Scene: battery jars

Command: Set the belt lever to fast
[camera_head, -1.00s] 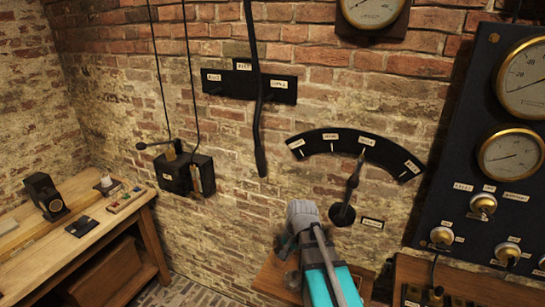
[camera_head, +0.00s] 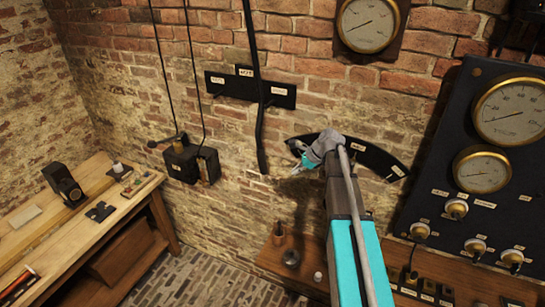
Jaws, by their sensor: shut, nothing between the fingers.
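The belt lever appears to be the long black bar (camera_head: 258,100) hanging down the brick wall in the head view. It crosses in front of a black plate (camera_head: 228,87) with three small white labels, between the middle and right labels. The label words are too small to read surely. The bar's lower end (camera_head: 262,168) hangs free below the plate. My gripper (camera_head: 296,170) is shut and empty, a little right of that lower end in the picture. Its depth from the wall is unclear.
A curved black scale (camera_head: 380,158) is partly hidden behind my arm, and its pointer lever is out of sight. A gauge panel (camera_head: 425,180) stands at right. A black switch box (camera_head: 190,163) with cords hangs at left. A wooden shelf (camera_head: 272,262) with small items lies below.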

